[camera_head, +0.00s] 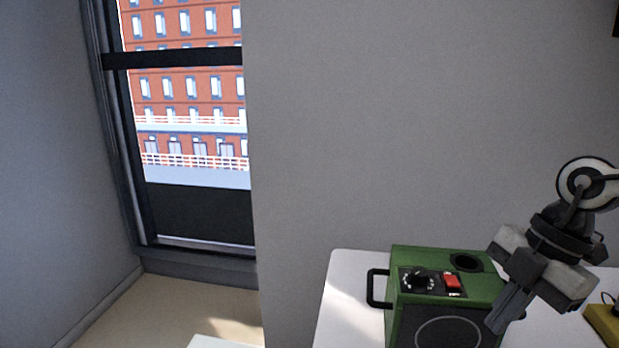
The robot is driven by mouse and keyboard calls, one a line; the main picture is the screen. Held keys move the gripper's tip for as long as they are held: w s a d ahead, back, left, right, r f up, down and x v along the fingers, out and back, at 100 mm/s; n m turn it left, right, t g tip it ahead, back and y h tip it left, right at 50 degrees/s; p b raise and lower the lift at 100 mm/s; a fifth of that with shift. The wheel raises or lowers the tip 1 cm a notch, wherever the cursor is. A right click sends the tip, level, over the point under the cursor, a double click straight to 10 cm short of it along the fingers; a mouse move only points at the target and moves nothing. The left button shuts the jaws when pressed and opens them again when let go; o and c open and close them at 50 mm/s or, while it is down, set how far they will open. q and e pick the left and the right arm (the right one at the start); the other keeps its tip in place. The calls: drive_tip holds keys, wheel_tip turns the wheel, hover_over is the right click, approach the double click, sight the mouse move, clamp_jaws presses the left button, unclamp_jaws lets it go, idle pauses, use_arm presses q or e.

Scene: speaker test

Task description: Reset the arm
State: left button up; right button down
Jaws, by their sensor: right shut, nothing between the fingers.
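My right arm comes in from the right edge, and its gripper (508,312) points down and to the left. The gripper is shut and empty, and in the picture it overlaps the right side of a green speaker (396,322). I cannot tell whether it touches the speaker. The speaker has a black knob (418,281), a red switch (453,281), a round dark hole in its top and a black handle (377,288) on its left side. My left gripper is not in view.
The speaker stands on a white table (345,280) against a grey wall. A yellow object (603,322) lies at the table's right, cut by the frame edge. A window (190,100) is at the left, and open floor (170,305) lies below it.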

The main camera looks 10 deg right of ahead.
drive_tip(key=a+f+m+t+y, duration=0.2)
drive_tip(key=f+m+t, duration=0.4)
drive_tip(key=f+t, duration=0.1)
drive_tip(key=a+f+m+t+y, duration=0.2)
drive_tip(key=a+f+m+t, duration=0.1)
drive_tip(key=f+m+t, duration=0.4)
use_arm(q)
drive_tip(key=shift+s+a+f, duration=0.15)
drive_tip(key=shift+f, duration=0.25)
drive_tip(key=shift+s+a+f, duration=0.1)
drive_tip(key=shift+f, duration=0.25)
use_arm(e)
drive_tip(key=s+a+f+m+g+h, duration=0.3)
drive_tip(key=s+a+f, duration=0.5)
drive_tip(key=a+f, duration=0.3)
drive_tip(key=f+m+h, duration=0.1)
drive_tip(key=m, duration=0.1)
drive_tip(key=shift+a+f+m+g, duration=0.2)
drive_tip(key=shift+f+m+g, duration=0.1)
drive_tip(key=shift+f+g, duration=0.1)
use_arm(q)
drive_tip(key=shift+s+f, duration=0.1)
use_arm(e)
drive_tip(key=shift+s+r, duration=0.1)
drive_tip(key=c, duration=2.1)
unclamp_jaws()
drive_tip(key=shift+c, duration=0.2)
